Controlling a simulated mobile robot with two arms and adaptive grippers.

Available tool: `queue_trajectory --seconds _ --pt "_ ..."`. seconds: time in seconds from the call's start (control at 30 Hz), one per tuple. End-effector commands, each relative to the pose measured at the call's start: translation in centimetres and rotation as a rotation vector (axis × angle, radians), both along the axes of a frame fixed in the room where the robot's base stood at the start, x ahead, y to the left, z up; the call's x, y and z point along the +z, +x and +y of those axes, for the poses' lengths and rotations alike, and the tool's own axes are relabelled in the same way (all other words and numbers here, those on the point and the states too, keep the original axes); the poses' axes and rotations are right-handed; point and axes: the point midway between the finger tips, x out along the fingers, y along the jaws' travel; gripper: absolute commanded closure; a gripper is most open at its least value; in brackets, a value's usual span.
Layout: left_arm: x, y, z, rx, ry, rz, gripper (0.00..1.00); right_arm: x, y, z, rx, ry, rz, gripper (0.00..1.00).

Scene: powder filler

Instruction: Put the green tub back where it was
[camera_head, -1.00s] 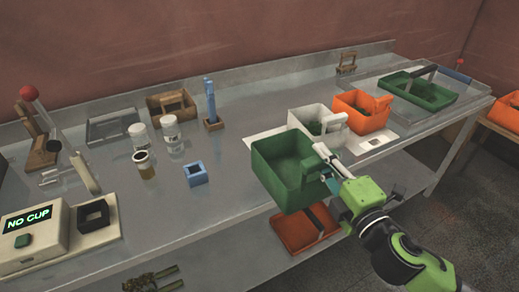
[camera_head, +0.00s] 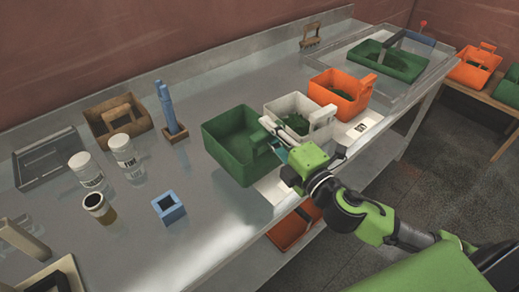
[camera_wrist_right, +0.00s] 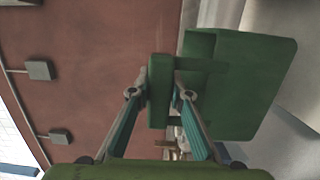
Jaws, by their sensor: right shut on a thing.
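The green tub (camera_head: 228,150) is at the table's front edge, left of the white tub. My right gripper (camera_head: 277,135) is shut on its upright handle, on the tub's right side. In the right wrist view the fingers (camera_wrist_right: 160,95) close on both sides of the handle, with the tub's body (camera_wrist_right: 245,85) to the right. The tub looks level and empty inside. It overlaps a white card (camera_head: 272,187) on the table; I cannot tell whether its base touches the surface. My left gripper is not in view.
A white tub (camera_head: 318,112) and an orange tub (camera_head: 352,102), both with green contents, stand to the right. A clear tray (camera_head: 410,82) holds another green container (camera_head: 395,68). White jars (camera_head: 85,168), a blue square holder (camera_head: 168,208) and a wooden box (camera_head: 100,125) stand to the left.

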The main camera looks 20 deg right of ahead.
Motion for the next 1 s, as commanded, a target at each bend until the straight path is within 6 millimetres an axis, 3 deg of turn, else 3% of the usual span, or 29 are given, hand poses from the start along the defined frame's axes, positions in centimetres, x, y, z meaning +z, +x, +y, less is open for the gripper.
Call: queue_trajectory --seconds 0.07,0.17,0.27,0.4,0.53,0.8,0.83,0.87,1.0 --pt "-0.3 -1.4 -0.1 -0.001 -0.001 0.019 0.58 -1.1 0.0 0.0 -0.001 0.001 -0.002 1.00" --pt "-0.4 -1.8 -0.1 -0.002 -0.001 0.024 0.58 -1.8 0.0 0.0 0.000 0.001 -0.004 1.00" --pt "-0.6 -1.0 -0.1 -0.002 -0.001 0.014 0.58 -3.2 0.0 0.0 -0.001 0.001 0.000 1.00" --pt "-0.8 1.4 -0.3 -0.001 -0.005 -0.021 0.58 -5.1 0.0 0.0 0.000 0.002 -0.003 1.00" --pt "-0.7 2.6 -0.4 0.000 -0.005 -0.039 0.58 -5.5 0.0 0.0 0.000 0.000 -0.003 1.00" --pt "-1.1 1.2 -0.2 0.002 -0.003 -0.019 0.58 -5.7 0.0 0.0 0.001 0.000 -0.003 1.00" --pt "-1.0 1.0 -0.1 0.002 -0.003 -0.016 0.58 -5.7 0.0 0.0 0.001 -0.001 -0.001 0.74" --pt "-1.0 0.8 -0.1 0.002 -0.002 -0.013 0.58 -5.7 0.0 0.0 0.001 -0.001 -0.001 0.66" --pt "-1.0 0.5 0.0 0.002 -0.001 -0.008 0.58 -5.6 0.0 0.0 0.001 -0.001 -0.001 0.65"
